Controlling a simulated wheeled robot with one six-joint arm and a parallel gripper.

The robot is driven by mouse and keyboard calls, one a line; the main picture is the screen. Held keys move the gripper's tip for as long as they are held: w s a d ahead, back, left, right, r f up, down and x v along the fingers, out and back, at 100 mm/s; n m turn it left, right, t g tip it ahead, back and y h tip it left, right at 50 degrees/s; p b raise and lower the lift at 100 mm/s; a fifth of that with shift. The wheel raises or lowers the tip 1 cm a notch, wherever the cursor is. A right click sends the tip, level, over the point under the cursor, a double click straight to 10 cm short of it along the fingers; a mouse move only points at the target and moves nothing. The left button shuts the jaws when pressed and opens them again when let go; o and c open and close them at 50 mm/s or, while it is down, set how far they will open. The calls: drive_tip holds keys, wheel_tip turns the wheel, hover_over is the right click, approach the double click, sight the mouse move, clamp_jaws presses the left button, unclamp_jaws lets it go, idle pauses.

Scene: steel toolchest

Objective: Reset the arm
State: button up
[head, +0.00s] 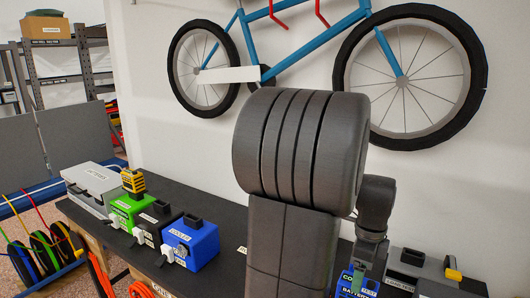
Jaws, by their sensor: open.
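My arm rises large and dark grey through the middle of the head view and hides part of the bench. My gripper (368,266) hangs at the end of the arm on the right, pointing down. It is open, over or just in front of a blue box labelled with "BATTERY" and "TEST" (358,286). Whether it touches that box cannot be told. The fingertips are small and partly blend with the box.
A black bench top (215,275) carries a green charger (122,212), a black charger (155,222), a blue charger (190,243) and a grey case (93,184). A grey-black box (405,270) stands right of my gripper. A blue bicycle (325,38) hangs on the wall behind.

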wheel_tip(320, 180, down, 6)
drive_tip(key=shift+r, duration=0.45)
